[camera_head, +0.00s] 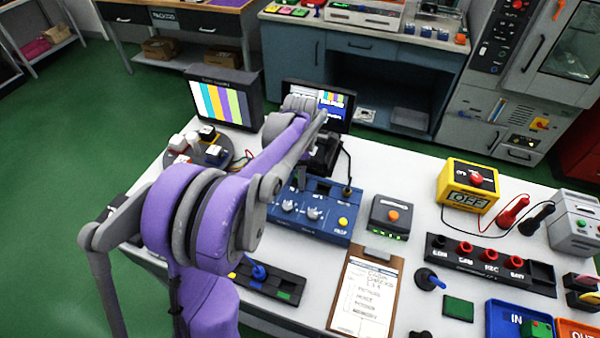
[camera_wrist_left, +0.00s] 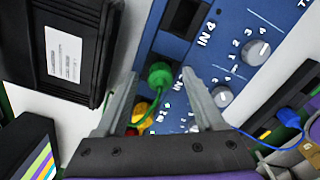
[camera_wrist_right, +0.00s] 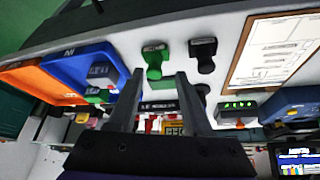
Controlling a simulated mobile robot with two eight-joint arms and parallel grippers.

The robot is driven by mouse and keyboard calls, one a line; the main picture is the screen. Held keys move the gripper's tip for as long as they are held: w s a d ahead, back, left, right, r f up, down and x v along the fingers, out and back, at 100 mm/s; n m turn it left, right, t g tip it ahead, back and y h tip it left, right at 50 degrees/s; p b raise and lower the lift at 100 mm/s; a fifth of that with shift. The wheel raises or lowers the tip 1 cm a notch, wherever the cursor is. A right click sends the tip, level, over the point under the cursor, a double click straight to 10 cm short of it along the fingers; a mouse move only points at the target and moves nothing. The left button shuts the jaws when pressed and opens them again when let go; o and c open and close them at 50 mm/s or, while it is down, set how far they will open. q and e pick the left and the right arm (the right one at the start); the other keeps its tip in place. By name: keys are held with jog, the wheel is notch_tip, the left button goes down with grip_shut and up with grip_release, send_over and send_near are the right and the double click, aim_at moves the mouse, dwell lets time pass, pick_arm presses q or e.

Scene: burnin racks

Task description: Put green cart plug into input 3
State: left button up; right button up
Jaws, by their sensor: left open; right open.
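The green plug (camera_wrist_left: 160,74) with its green cable is between the fingertips of my left gripper (camera_wrist_left: 160,88), which is open around it. The plug is at a dark socket of the blue switcher panel (camera_wrist_left: 250,15), below the socket marked IN 4. I cannot tell whether it is seated or only over the opening. In the head view the blue panel (camera_head: 318,228) lies on the white table, and my left arm reaches over it, hiding the plug. My right gripper (camera_wrist_right: 156,80) is open and empty, in front of the table's near side.
A clipboard (camera_head: 364,300), a grey box with an orange button (camera_head: 393,215) and a yellow OFF box (camera_head: 467,186) stand right of the panel. A yellow and red plug (camera_wrist_left: 140,112) is close to the left finger. Monitors (camera_head: 222,98) stand behind.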

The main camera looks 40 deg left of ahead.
pick_arm(q)
notch_tip(320, 180, up, 11)
jog(key=shift+p, duration=0.3)
jog(key=shift+f, duration=0.1)
dwell(0.5)
